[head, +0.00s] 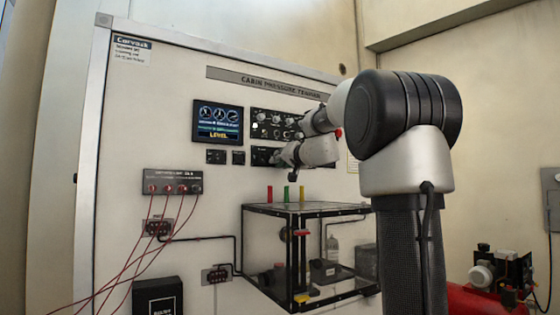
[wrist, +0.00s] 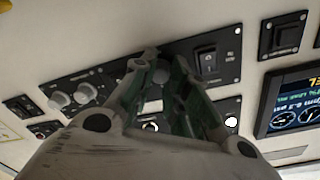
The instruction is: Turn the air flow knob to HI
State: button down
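Two more grey knobs (wrist: 72,97) are to the left in the wrist view.
A rocker switch (wrist: 208,60) sits close right of the fingers. A lit display (head: 218,122) is left of the panel. Below my gripper, a clear box with a black frame (head: 262,206) juts from the wall, with coloured posts (head: 286,193) above it. Red cables (head: 148,225) hang at left.

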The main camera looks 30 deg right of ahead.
jog(key=shift+m, duration=0.3)
jog(key=m, duration=0.9)
dwell(0.3)
dwell(0.3)
jog(key=c, duration=1.6)
grip_release()
jog(key=shift+d, duration=0.1)
jog(key=shift+c, duration=0.2)
